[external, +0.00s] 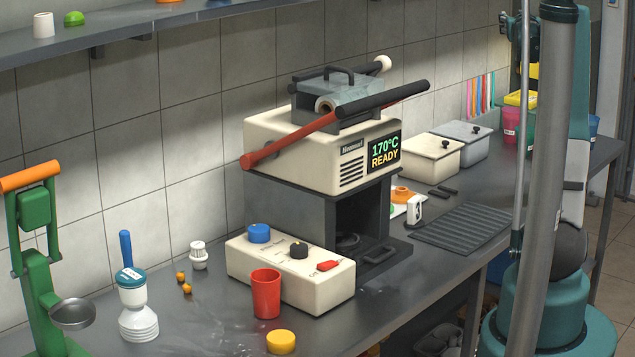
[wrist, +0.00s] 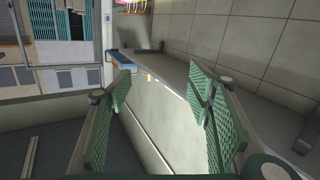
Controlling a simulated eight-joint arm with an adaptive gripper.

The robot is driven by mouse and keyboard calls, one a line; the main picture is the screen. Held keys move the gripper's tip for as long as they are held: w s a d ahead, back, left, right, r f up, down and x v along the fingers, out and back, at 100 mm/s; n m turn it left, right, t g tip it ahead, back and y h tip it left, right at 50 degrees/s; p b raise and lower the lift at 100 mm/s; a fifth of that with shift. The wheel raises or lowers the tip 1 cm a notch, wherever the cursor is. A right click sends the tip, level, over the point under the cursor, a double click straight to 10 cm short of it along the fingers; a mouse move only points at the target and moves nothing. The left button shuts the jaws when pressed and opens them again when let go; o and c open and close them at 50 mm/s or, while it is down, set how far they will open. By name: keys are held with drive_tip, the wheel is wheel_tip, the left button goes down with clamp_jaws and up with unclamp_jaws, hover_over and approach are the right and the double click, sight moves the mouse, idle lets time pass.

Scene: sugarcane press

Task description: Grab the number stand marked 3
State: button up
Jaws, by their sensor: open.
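A small white stand (external: 414,209) with a dark mark is upright on the counter in the external view, just right of the press. It looks like the number stand, but its digit is too small to read for sure. My gripper (wrist: 160,95) is open in the wrist view, its green ribbed fingers wide apart with nothing held between them. A pale surface lies beyond the fingers. I cannot make out the stand in the wrist view.
The cream press (external: 320,150) with its long handles stands left of the stand. A dark ribbed mat (external: 461,228) lies to its right, and lidded boxes (external: 432,157) stand behind. A control box (external: 290,275) and red cup (external: 265,293) are nearer the front.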

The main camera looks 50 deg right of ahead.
drive_tip(key=a+f+n+y+b, duration=0.1)
drive_tip(key=a+f+y+b, duration=0.2)
drive_tip(key=f, duration=1.4)
drive_tip(key=n+t+y+b, duration=0.4)
drive_tip(key=n+y+b, duration=0.3)
drive_tip(key=n+y, duration=0.6)
approach(417, 199)
drive_tip(key=w+f+m+y, duration=0.1)
drive_tip(key=w+m+y, duration=0.1)
drive_tip(key=w, duration=0.1)
drive_tip(key=shift+d, duration=0.2)
drive_tip(key=shift+f, duration=0.1)
drive_tip(key=shift+b+x, duration=0.35)
drive_tip(key=shift+x, duration=0.9)
drive_tip(key=shift+f, duration=0.1)
